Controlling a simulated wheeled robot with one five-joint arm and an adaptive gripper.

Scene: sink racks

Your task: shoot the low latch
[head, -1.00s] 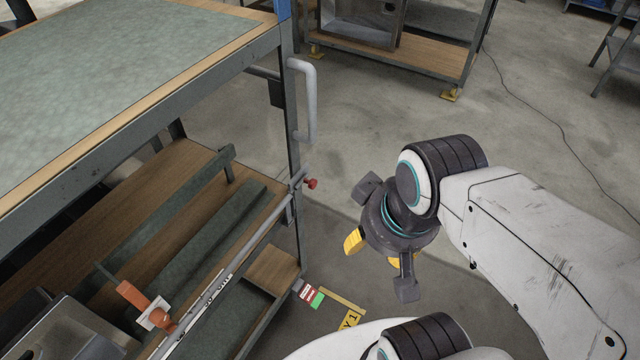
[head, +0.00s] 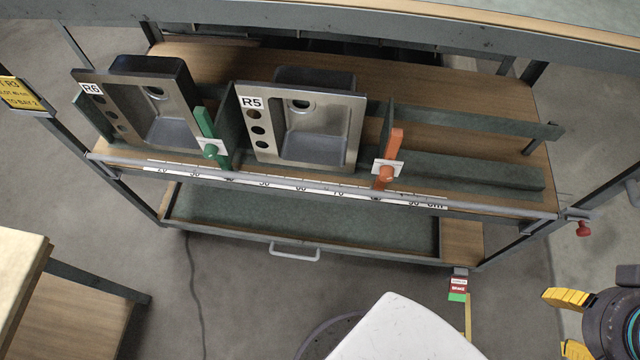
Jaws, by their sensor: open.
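No part is marked as the low latch, so I cannot tell for sure which it is. A rod with a red knob (head: 584,229) sticks out at the right end of the rack's front rail (head: 330,189). On the rail, a green lever (head: 205,123) stands beside sink R6 and an orange lever (head: 394,148) stands right of sink R5. My gripper (head: 560,324) is at the lower right edge, partly cut off, with yellow-tipped fingers apart and nothing seen between them. It is below the red knob in the picture and apart from the rack.
Sinks R6 (head: 155,105) and R5 (head: 300,117) stand on the wooden shelf (head: 440,95). Below is a drawer tray with a handle (head: 294,254). A wooden-topped bench (head: 18,270) is at lower left. Grey floor (head: 255,320) is open in front of the rack.

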